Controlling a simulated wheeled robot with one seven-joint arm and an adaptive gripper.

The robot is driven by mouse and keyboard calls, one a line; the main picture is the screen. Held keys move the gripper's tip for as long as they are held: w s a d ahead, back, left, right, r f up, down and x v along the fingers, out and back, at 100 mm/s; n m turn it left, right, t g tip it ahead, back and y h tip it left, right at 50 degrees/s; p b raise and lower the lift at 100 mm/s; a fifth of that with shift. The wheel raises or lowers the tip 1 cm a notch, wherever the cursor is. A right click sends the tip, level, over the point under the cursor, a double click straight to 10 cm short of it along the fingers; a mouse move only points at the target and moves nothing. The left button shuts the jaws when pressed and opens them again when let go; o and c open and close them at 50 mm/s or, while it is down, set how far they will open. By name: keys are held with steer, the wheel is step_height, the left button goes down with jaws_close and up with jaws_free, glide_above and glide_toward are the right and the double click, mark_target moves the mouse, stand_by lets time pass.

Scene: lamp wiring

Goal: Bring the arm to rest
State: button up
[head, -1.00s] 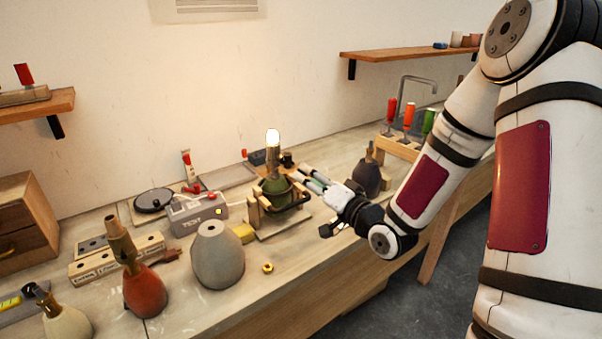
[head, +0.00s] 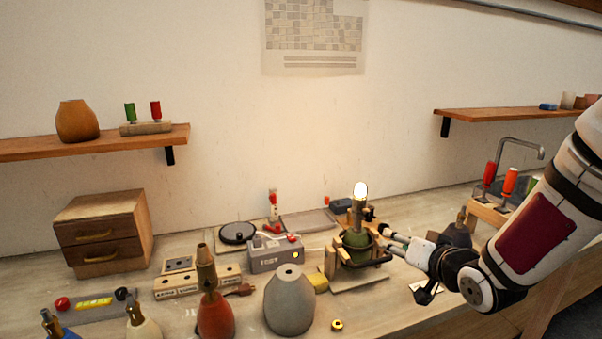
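My gripper (head: 386,238) reaches in from the right, its fingers close to a green lamp base (head: 355,241) held in a wooden cradle (head: 331,262). A lit bulb (head: 361,190) glows on top of this lamp. The fingertips are small and partly lost against the lamp and its cradle, so I cannot tell whether they touch it or how far apart they are. My arm stretches over the right end of the bench.
A grey vase-like base (head: 289,301), a red base (head: 215,316) and a grey test box (head: 276,253) stand left of the lamp. A small brass ring (head: 337,325) lies near the front. A dark base (head: 457,235) and a screwdriver rack (head: 490,216) stand behind my arm.

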steer(key=s+d+r+n+g+h, duration=0.1)
steer(key=s+r+g+h, duration=0.55)
steer(key=s, duration=0.65)
steer(key=s+a+r+g+y, duration=0.1)
steer(key=s+a+y, duration=0.1)
steer(key=s, duration=0.6)
steer(key=s+a+r+n+y, duration=0.1)
steer(key=s+a+r, duration=0.1)
steer(key=s, duration=0.7)
steer(key=shift+s+a+r+n+g+y, duration=0.15)
steer(key=shift+s+a+n+g+y, duration=0.05)
steer(key=shift+a+n+g+y, duration=0.15)
